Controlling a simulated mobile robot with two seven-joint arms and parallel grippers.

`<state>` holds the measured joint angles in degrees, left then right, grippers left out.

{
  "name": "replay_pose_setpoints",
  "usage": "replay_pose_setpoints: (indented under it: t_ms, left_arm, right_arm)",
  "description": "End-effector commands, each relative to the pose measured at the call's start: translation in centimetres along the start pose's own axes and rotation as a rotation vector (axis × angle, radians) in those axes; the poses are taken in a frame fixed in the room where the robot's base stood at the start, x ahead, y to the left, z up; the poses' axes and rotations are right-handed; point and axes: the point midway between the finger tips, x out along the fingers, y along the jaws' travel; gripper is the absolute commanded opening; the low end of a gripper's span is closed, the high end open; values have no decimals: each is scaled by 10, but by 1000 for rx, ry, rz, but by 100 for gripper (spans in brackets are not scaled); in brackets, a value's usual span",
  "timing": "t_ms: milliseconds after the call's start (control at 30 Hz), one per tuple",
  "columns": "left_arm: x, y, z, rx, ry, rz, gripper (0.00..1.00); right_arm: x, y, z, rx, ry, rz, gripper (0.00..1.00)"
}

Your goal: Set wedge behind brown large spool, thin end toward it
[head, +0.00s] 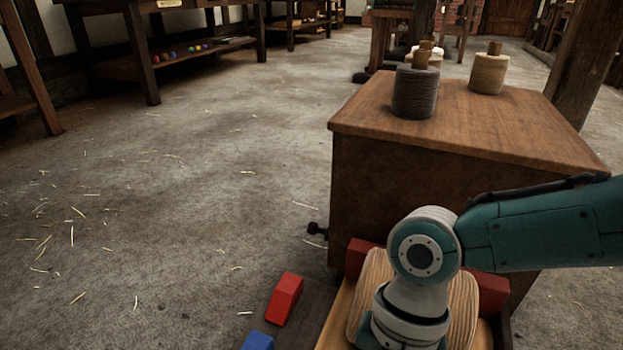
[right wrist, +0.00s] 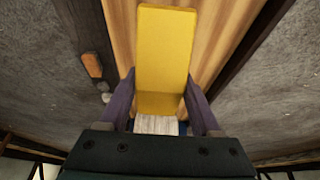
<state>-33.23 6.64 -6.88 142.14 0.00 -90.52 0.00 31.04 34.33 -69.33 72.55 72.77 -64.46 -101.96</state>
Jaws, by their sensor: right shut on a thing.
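My right arm covers part of a large tan-brown ribbed round thing, likely the brown large spool (head: 368,292), in the head view. It sits low in front of the wooden chest, in a tray-like frame. My right gripper (right wrist: 163,100) shows in the right wrist view, its two purple fingers shut on a yellow block, apparently the wedge (right wrist: 166,55). The wedge's broad face is toward the camera; which end is thin cannot be told. Tan wood lies behind it. The right gripper's fingers are hidden in the head view. My left gripper is not in view.
A red block (head: 284,298) and a blue block (head: 257,341) rest on a dark board left of the spool. More red (head: 487,293) shows beside the spool. The wooden chest (head: 470,115) carries grey (head: 414,92) and cream spools (head: 488,73). The left floor is open.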

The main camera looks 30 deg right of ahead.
Motion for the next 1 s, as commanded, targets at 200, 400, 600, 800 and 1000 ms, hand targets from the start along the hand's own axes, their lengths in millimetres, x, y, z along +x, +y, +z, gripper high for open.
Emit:
replay_pose_setpoints:
  t_ms: [200,400,600,800,1000]
  left_arm:
    - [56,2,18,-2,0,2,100]
    - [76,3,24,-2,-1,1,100]
    - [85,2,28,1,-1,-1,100]
    - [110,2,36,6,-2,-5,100]
    - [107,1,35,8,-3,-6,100]
  right_arm:
    - [72,0,29,2,0,-1,0]
    - [100,0,42,1,-1,1,0]
    - [112,0,47,2,-2,1,0]
    - [142,1,59,2,-3,1,0]
    - [140,1,59,1,-2,2,0]
